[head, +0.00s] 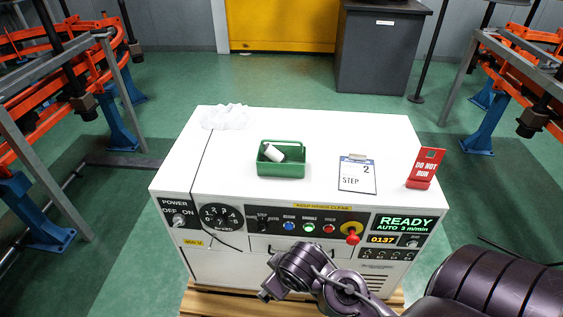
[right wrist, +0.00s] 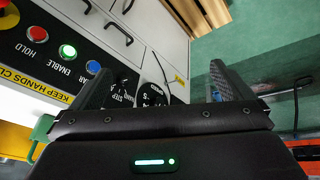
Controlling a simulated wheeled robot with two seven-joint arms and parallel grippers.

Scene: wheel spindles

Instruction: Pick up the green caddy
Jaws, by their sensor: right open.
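The green caddy (head: 281,170) sits on the white top of the control cabinet, near the middle, with a white cylindrical item (head: 273,153) inside it. A green edge that looks like part of the caddy (right wrist: 40,132) shows at the left of the right wrist view. My right gripper (right wrist: 165,88) is open, with nothing seen between its fingers. In the head view my right arm comes in from the lower right, its end in front of the cabinet's control panel, apart from the caddy. My left gripper is not in view.
The white cabinet top (head: 228,145) also carries a crumpled clear sheet (head: 228,116), a clipboard card (head: 357,174) right of the caddy and a red "DO NOT RUN" sign (head: 425,168). The front panel has knobs and a red-yellow stop button (head: 352,235). Orange-railed machines stand on both sides.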

